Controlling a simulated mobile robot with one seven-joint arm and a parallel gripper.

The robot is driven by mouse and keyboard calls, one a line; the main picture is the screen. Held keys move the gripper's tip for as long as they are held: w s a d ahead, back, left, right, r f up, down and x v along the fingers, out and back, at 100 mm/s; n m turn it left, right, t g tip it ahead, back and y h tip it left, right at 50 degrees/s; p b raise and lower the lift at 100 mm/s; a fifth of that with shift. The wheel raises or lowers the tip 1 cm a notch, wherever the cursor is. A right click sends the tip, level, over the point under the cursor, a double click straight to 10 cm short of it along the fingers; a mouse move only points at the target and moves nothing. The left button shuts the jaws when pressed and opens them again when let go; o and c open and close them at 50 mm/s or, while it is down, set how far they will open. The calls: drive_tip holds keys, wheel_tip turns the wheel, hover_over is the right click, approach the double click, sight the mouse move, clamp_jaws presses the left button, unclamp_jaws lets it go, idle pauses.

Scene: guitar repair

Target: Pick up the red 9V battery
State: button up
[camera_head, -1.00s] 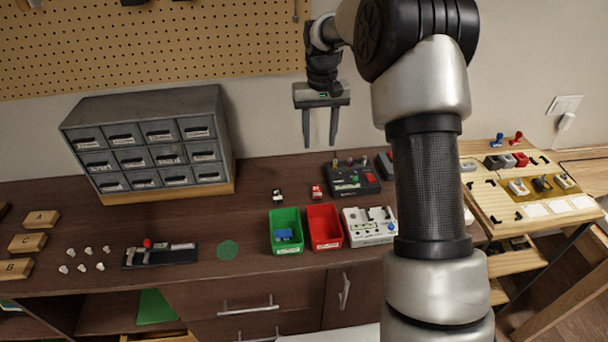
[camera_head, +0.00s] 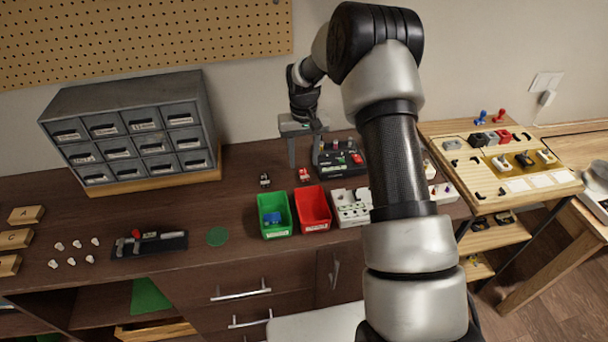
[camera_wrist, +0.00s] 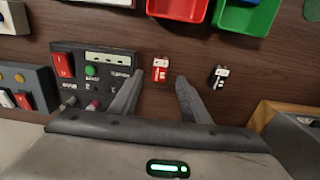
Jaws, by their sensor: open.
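The red 9V battery (camera_head: 304,174) lies on the dark wood bench, behind the red bin. In the wrist view the red battery (camera_wrist: 160,70), with a white end, lies just beyond and between my open fingertips. My gripper (camera_head: 302,164) is open and empty, pointing down over the bench near the battery; in the wrist view its two fingers (camera_wrist: 158,88) spread to either side. A black and white battery (camera_head: 265,180) lies to the left, and it also shows at the right in the wrist view (camera_wrist: 220,77).
A black tester box (camera_head: 325,168) with buttons stands close beside the gripper. The red bin (camera_head: 312,226), green bin (camera_head: 276,232) and white board (camera_head: 350,213) are in front. A grey drawer cabinet (camera_head: 80,98) stands left.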

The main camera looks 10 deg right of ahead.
sight(304, 173)
wheel_tip(304, 173, down, 5)
drive_tip(key=shift+r, duration=0.2)
drive_tip(key=shift+s, duration=0.1)
drive_tip(key=c, duration=1)
drive_tip(key=shift+r, duration=0.1)
drive_tip(key=shift+c, duration=0.2)
